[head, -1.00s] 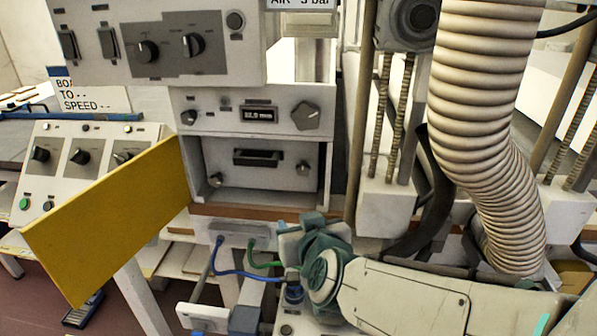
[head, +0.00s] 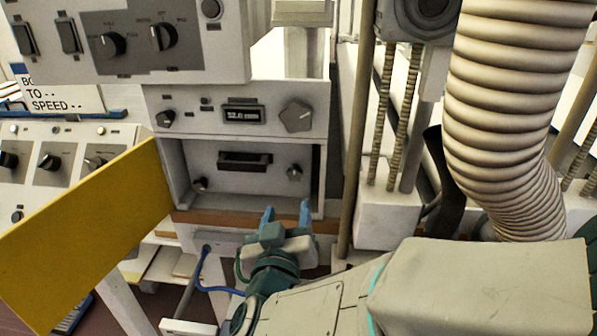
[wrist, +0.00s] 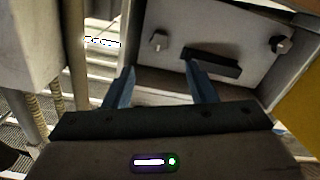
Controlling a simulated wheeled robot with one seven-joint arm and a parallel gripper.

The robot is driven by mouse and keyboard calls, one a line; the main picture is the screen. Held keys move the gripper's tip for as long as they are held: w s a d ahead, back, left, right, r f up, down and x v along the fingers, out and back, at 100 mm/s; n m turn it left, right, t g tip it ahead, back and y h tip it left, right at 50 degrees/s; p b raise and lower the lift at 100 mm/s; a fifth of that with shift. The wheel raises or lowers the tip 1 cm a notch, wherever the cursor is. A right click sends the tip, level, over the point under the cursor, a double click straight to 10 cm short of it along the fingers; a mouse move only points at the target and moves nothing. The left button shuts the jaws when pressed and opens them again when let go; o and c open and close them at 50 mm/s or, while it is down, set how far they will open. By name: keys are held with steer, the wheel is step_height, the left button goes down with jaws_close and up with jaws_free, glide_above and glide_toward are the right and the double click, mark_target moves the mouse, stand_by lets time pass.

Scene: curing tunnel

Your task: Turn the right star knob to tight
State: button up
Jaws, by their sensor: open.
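Inside an open recess, the right star knob (head: 294,173) is small and grey, on the right of the back plate. In the wrist view, which looks turned round, this knob (wrist: 158,40) is at upper left. The left star knob (head: 200,184) is across the plate, beyond a dark handle (head: 245,160). My gripper (head: 287,212) is open and empty, its two blue fingers pointing toward the recess, below the right knob. In the wrist view, the knob shows beyond the gap between my fingers (wrist: 160,70), apart from them. I cannot read any tightness mark.
A yellow door (head: 90,235) hangs open left of the recess. Above is a panel with a display (head: 243,115) and a large angular knob (head: 296,116). A thin upright pipe (head: 356,150) and a ribbed hose (head: 505,130) stand to the right.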

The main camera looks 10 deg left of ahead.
mark_target(295, 177)
steer(key=w+p, duration=0.1)
steer(key=w, duration=0.2)
steer(key=w+p, duration=0.1)
steer(key=w, duration=0.3)
steer(key=w+p, duration=0.1)
steer(key=w, duration=0.3)
steer(key=shift+a, duration=0.3)
steer(key=c, duration=1)
steer(key=shift+o, duration=0.2)
steer(key=shift+d, duration=0.1)
